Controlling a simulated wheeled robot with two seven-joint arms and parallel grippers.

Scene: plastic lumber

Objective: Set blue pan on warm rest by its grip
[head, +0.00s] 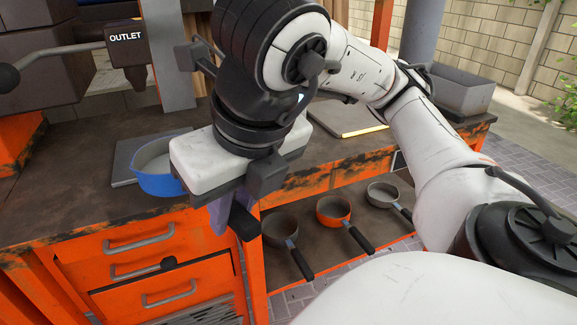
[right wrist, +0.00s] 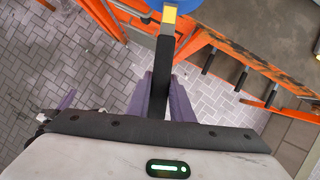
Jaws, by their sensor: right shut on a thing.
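The blue pan (head: 158,183) is at the left of the bench in the head view, partly hidden by my right gripper. A sliver of it shows at the top of the right wrist view (right wrist: 187,4). My right gripper (right wrist: 169,88) has purple fingers shut on the pan's black grip (right wrist: 164,70), beyond the bench's front edge. In the head view, the pan overlaps a flat dark grey plate (head: 122,164); I cannot tell whether they touch. Another flat plate with a yellow front strip (head: 364,132) lies farther right. Which plate is the warm rest is not certain. My left gripper is not in view.
An orange pan (head: 333,209), a dark pan (head: 279,228) and a grey pan (head: 382,194) stand on the lower shelf. The outlet machine (head: 127,47) stands behind the blue pan. A grey bin (head: 462,92) is at the bench's right end. Orange drawers (head: 140,240) are below.

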